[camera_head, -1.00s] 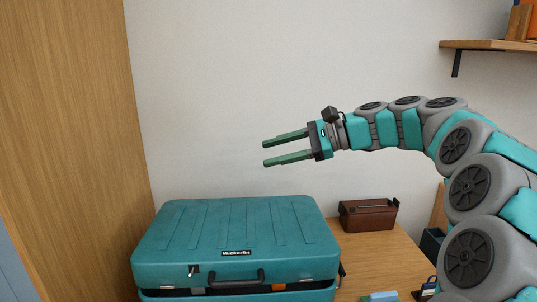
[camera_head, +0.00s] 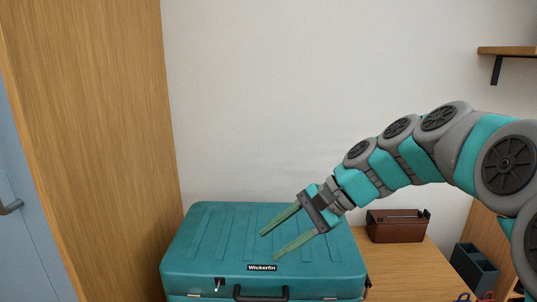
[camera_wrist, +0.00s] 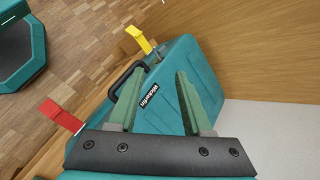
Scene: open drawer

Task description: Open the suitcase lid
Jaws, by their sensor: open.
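The teal suitcase (camera_head: 215,240) lies flat in the lower middle of the head view, its "Wickerfin" label and dark handle (camera_head: 261,293) at the front. Its lid looks down, but the picture edge cuts off its lower front. In the wrist view the suitcase (camera_wrist: 190,60) shows its handle (camera_wrist: 127,92), a yellow tab (camera_wrist: 140,39) and a red tab (camera_wrist: 61,115) sticking out from the front side. My gripper (camera_head: 270,245) is open and empty, pointing down and left over the front part of the lid. I cannot tell whether the fingertips touch it.
A wooden panel (camera_head: 95,140) rises left of the suitcase, and a pale wall stands behind. A brown box (camera_head: 397,227) sits on the wooden table (camera_head: 410,268) to the right, with a dark bin (camera_head: 474,268) beyond. A shelf (camera_head: 510,50) hangs at upper right.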

